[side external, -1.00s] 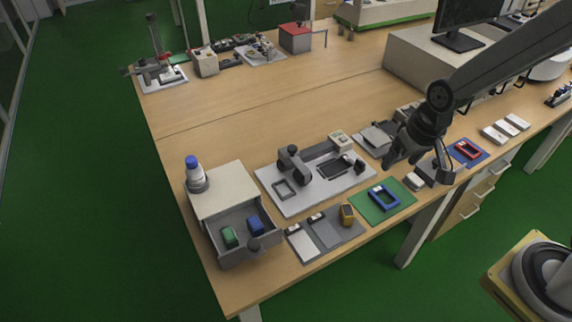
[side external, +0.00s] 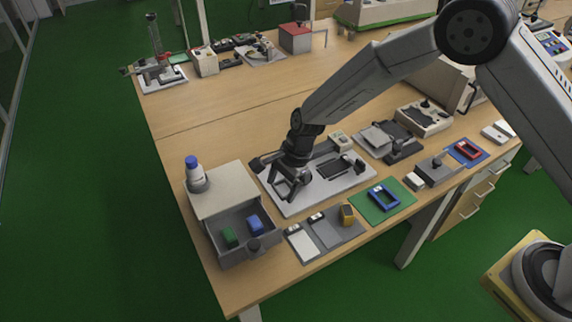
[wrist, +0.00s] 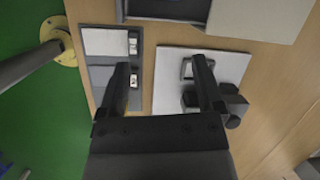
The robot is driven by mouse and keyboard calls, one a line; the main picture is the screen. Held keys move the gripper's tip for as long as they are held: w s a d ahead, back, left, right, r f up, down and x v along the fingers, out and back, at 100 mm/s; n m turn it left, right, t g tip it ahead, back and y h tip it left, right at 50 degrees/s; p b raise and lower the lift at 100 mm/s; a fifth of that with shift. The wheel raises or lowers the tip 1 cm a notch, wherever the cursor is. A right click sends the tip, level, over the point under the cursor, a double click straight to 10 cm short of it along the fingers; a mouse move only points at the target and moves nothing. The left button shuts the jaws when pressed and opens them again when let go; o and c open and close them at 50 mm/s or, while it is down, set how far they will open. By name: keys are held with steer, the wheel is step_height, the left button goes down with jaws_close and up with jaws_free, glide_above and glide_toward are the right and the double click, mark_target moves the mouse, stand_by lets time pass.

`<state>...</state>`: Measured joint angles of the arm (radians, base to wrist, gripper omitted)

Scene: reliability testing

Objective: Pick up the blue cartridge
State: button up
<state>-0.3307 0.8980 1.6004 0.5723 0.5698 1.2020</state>
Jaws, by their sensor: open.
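A blue block (side external: 254,224), which looks like the blue cartridge, lies in the open grey drawer (side external: 262,254) of the small beige cabinet at the front left. A green block (side external: 230,237) lies to its left in the same drawer. My gripper (side external: 283,192) is open and empty above the left part of the white fixture board, to the right of the drawer. In the wrist view my gripper (wrist: 160,68) has its two fingers well apart with nothing between them. The blue block does not show in the wrist view.
A blue-capped bottle (side external: 196,172) stands on the cabinet top. The white fixture board (side external: 325,195) lies below my gripper. A grey tray (side external: 326,232) with a yellow item (side external: 347,214) is in front. A blue frame (side external: 383,197) lies on a green mat (side external: 402,190).

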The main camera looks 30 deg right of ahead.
mark_target(255, 222)
steer(key=a+f+m, duration=0.1)
steer(key=a+f, duration=0.1)
steer(key=a, duration=0.1)
steer(key=a+f+m, duration=0.1)
steer(key=shift+w+a+f+m+y, duration=0.3)
steer(key=shift+w+a+y, duration=0.05)
steer(key=shift+y, duration=0.05)
steer(key=shift+f, duration=0.1)
steer(key=shift+s+x, duration=0.15)
steer(key=shift+x, duration=1.75)
steer(key=shift+s+x, duration=0.2)
steer(key=shift+x, duration=1.7)
steer(key=c, duration=1.1)
steer(key=shift+o, duration=0.2)
